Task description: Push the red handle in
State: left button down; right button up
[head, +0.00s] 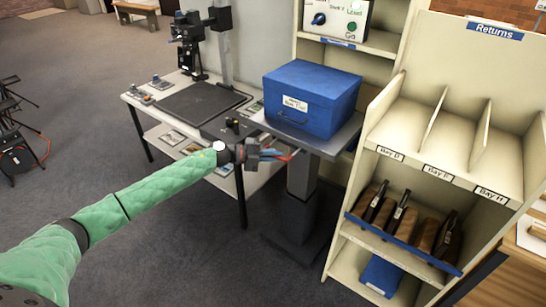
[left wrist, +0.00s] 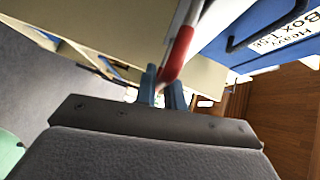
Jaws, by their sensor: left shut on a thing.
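The red handle (left wrist: 178,55) shows in the left wrist view between my left gripper's blue fingertips (left wrist: 162,88); its far part is white. My left gripper (head: 270,154) is shut on the handle. In the head view only a small red part of the handle (head: 287,159) shows past the fingers, beside the front edge of the grey stand (head: 335,145). How far the handle sticks out cannot be told. My right gripper is not in view.
A blue lidded box (head: 312,98) sits on the stand, its label (left wrist: 290,35) close in the wrist view. A white table (head: 150,108) with a camera stand is left. Cream shelving (head: 420,150) with brown boxes stands right. Dark floor is open in front.

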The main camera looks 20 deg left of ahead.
pick_arm(q)
jog(key=shift+w+d, duration=0.35)
jog(key=shift+w, duration=0.55)
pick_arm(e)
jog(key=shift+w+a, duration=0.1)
pick_arm(q)
jog(key=c, duration=1.5)
grip_release()
